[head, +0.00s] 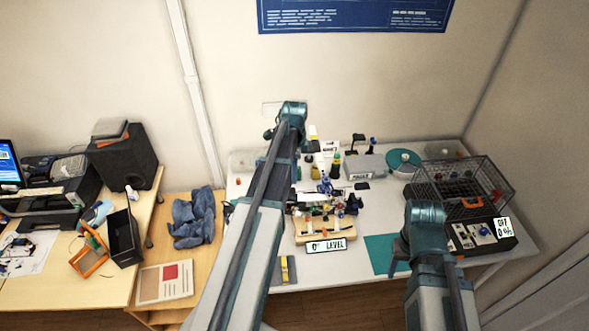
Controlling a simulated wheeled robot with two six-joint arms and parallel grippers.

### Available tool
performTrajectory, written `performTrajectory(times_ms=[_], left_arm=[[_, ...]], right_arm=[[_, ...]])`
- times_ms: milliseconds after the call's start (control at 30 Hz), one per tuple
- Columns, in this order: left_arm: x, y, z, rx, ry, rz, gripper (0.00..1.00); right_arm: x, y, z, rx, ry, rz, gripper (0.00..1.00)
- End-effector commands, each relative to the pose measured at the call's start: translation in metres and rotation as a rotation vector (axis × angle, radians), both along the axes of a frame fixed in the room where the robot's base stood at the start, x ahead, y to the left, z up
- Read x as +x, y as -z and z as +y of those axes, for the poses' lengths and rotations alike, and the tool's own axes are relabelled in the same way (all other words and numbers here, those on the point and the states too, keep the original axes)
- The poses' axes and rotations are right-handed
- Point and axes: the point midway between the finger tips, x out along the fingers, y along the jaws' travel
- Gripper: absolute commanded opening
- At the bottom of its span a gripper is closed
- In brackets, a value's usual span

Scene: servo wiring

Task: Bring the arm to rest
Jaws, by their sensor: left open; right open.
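My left arm reaches up the middle of the head view, over the left part of the white workbench (375,213). My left gripper (270,133) shows only as a small dark part beside the teal joint; it is open, with nothing seen in it. My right arm comes in at lower right and is less far out. My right gripper (398,260) is mostly hidden beside its teal joint, over the teal mat (379,250); it is open, with nothing seen in it. Neither arm is seen touching anything on the bench.
A wooden board with a "0° LEVEL" sign (326,246) lies between the arms, with small parts behind it. A wire cage (462,183) and a black switch box (480,237) stand at right. A wooden desk at left holds a black speaker (125,160) and printer (50,200).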

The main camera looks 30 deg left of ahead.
Motion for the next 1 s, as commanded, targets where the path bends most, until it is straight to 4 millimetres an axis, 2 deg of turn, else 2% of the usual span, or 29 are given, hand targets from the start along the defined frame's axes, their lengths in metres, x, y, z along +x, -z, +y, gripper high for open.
performTrajectory(times_ms=[33, 167, 667, 767, 867, 967, 1000], left_arm=[[0.0, -0.012, 0.0, 0.0, 0.0, 0.0, 0.72], [0.0, -0.019, 0.0, 0.0, 0.0, 0.0, 0.72], [0.0, -0.019, 0.0, 0.0, 0.0, 0.0, 0.72], [-0.002, -0.014, -0.005, 0.001, -0.006, 0.0, 0.72], [-0.01, 0.005, -0.031, 0.004, -0.045, 0.005, 0.72], [-0.028, 0.037, -0.078, 0.015, -0.129, 0.013, 0.72], [-0.037, 0.051, -0.099, 0.022, -0.173, 0.015, 0.72]], right_arm=[[0.0, -0.012, 0.0, 0.001, 0.003, 0.0, 0.57], [0.0, -0.019, 0.0, 0.0, 0.01, 0.0, 0.57], [0.0, -0.019, 0.0, 0.0, 0.013, 0.0, 0.57], [0.0, -0.014, 0.0, 0.001, 0.013, -0.001, 0.57], [0.0, 0.005, 0.0, 0.001, 0.011, -0.001, 0.57], [0.0, 0.037, 0.0, 0.0, 0.008, -0.001, 0.57], [0.0, 0.051, 0.0, 0.0, 0.006, -0.002, 0.57]])
